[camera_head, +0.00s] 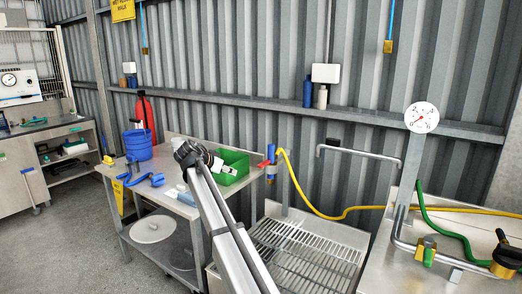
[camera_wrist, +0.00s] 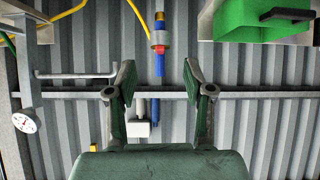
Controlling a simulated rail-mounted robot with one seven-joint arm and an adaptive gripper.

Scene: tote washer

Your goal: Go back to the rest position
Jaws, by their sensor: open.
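My gripper (camera_wrist: 158,78) shows in the wrist view with its two dark green fingers spread apart. The fingers are hard to make out there. In the wrist view the scene is upside down, with the green bin (camera_wrist: 262,22) at the upper right, apart from the fingers.
The blue-ended hose fitting (camera_head: 271,160) stands close right of the bin; a grated sink (camera_head: 305,250) lies right of my arm. A blue bucket (camera_head: 138,145) and blue piece (camera_head: 146,180) are on the table. A gauge (camera_head: 421,117) and bent pipe (camera_head: 360,152) stand right.

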